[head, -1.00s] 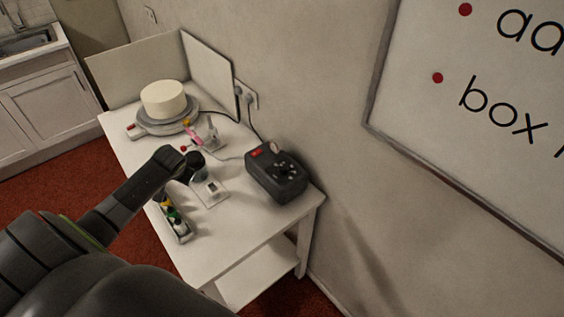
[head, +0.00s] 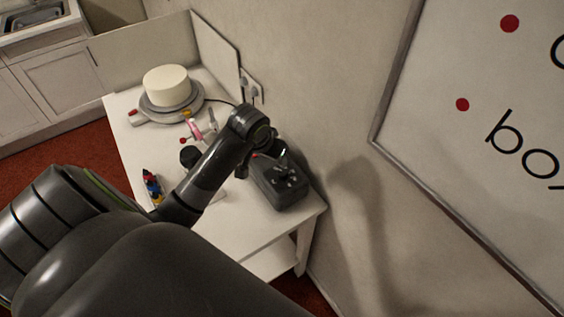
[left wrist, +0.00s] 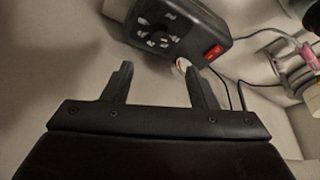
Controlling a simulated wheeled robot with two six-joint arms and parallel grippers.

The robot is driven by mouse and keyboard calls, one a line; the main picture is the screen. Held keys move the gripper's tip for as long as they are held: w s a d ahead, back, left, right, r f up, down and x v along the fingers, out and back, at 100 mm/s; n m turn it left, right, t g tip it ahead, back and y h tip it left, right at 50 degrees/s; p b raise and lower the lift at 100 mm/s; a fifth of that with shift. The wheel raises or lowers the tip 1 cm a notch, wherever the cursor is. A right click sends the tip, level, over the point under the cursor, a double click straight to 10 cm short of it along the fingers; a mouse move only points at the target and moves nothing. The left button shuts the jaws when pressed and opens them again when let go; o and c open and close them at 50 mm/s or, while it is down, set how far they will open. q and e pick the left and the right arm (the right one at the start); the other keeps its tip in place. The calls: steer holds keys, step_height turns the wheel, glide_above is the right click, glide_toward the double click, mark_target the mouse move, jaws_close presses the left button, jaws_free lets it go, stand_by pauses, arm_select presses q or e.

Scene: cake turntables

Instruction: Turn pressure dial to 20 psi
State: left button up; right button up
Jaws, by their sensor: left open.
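The pressure dial is on the dark compressor box (head: 284,195), which stands at the right side of the white table. The dial (head: 283,174) is a dark knob on the box's top with pale markings around it; the numbers are too small to read. In the left wrist view the box (left wrist: 196,51) is upside down at the top, with the dial (left wrist: 159,30) and a red switch (left wrist: 214,51). My left gripper (left wrist: 157,76) is open and empty, its fingertips just short of the box and apart from the dial. In the head view my left arm hides part of the box.
A white cake (head: 167,86) stands on a turntable (head: 153,113) at the back of the table (head: 122,104). A pink airbrush (head: 194,130) stands in front of it. Small colour bottles (head: 152,185) are at the left edge. The wall is close behind the box.

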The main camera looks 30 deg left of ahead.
arm_select(q)
steer(key=x, duration=0.3)
steer(key=p, duration=0.1)
glide_above(282, 172)
steer(key=s, duration=0.2)
steer(key=f, duration=0.5)
steer(key=shift+s+d+f, duration=0.2)
steer(key=shift+f, duration=0.05)
steer(key=x, duration=0.3)
steer(key=shift+f, duration=0.15)
steer(key=shift+p+x, duration=0.35)
steer(key=shift+x, duration=0.55)
arm_select(e)
steer(key=shift+a+r, duration=0.2)
steer(key=shift+r, duration=0.7)
arm_select(q)
steer(key=c, duration=1)
arm_select(e)
steer(key=shift+d, duration=0.1)
